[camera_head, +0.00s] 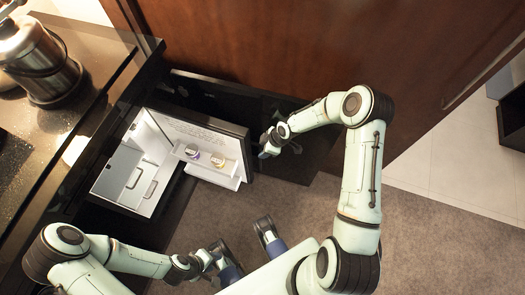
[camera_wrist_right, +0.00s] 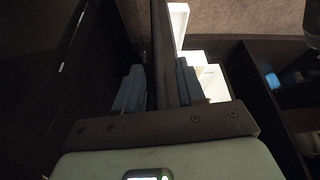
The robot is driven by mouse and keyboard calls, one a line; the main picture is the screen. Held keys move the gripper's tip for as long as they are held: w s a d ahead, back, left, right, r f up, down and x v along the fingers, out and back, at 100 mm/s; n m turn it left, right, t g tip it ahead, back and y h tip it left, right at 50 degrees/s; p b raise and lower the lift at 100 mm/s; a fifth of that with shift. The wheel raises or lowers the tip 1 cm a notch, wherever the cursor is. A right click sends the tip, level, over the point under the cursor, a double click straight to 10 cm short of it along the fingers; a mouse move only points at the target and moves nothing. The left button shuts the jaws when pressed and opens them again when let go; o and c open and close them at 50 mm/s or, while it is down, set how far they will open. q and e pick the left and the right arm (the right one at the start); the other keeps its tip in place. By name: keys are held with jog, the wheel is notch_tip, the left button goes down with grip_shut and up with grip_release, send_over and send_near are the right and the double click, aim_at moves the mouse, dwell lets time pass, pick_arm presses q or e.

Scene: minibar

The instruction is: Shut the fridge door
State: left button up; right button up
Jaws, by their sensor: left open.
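The fridge door (camera_head: 205,136) stands open in the head view, with white inner shelves facing left. The fridge (camera_head: 118,178) shows its white interior to the left of the door. My right gripper (camera_head: 268,144) is at the door's free right edge. In the right wrist view, the dark door panel (camera_wrist_right: 166,45) runs between its two fingers, one on each side. Whether they press on it, I cannot tell. My left gripper (camera_head: 246,250) is open and empty, below the door in the head view, with its fingers wide apart.
Two small containers (camera_head: 204,157) sit on the door shelf. A dark counter (camera_head: 100,85) with a metal appliance (camera_head: 40,65) lies on the left. A brown wood panel (camera_head: 270,45) stands behind. Carpet (camera_head: 430,250) is clear at the lower right.

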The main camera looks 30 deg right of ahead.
jog(key=shift+x, duration=1.05)
grip_shut()
